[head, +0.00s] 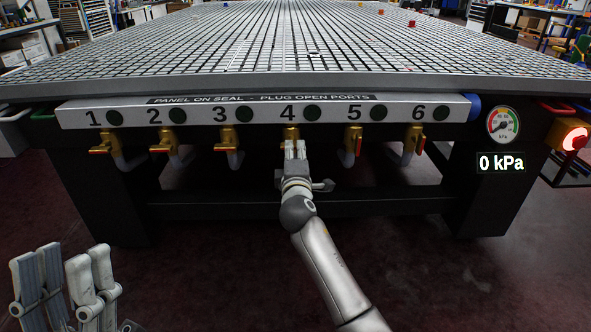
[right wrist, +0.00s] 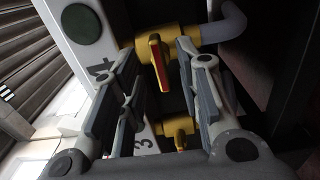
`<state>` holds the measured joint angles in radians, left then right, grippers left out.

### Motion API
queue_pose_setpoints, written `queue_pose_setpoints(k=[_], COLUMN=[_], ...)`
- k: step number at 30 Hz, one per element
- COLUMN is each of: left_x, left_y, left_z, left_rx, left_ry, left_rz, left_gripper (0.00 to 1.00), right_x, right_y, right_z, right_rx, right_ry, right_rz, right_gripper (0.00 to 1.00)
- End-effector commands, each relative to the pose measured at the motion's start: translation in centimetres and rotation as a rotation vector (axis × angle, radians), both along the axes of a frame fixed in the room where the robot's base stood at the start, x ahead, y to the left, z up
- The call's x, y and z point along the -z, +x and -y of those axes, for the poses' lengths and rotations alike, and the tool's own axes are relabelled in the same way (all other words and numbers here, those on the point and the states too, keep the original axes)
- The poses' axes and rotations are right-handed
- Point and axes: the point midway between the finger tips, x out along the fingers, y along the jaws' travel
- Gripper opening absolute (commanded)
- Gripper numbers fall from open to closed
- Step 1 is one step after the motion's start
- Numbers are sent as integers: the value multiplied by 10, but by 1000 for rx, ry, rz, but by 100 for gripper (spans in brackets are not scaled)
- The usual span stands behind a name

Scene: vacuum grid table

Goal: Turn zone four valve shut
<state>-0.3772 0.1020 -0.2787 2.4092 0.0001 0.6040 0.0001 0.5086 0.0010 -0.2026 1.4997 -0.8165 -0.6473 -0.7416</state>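The zone four valve (head: 290,132) is a brass-yellow body under the panel's number 4. In the head view my right gripper (head: 295,150) is in front of it and hides most of it, including its handle. In the right wrist view the valve's red handle (right wrist: 159,62) shows between the spread fingers of my right gripper (right wrist: 157,85), with space visible on both sides; I cannot tell whether either finger touches it. My left gripper (head: 66,285) is open and empty at the lower left, away from the table.
Neighbouring valves three (head: 230,140) and five (head: 354,143) are on either side. The white numbered panel (head: 265,114) runs under the grid tabletop (head: 270,50). A gauge (head: 503,125) with a "0 kPa" readout (head: 501,163) is at right. A dark crossbar (head: 400,199) runs below the valves.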

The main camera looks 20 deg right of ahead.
Motion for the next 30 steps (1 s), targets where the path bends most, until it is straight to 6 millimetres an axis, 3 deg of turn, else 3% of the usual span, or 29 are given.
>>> queue_pose_setpoints(k=[6,13,30], left_x=[0,0,0], left_y=[0,0,0], left_z=[0,0,0], left_rx=[0,0,0], left_ry=[0,1,1], left_rz=[0,0,0], left_gripper=[40,40,40], right_x=[1,1,0], right_y=[-38,-66,-74], right_z=[-11,-19,-21], right_rx=[-1,-1,0], right_ry=[2,2,2], right_rz=[-1,0,0], right_gripper=[32,32,32])
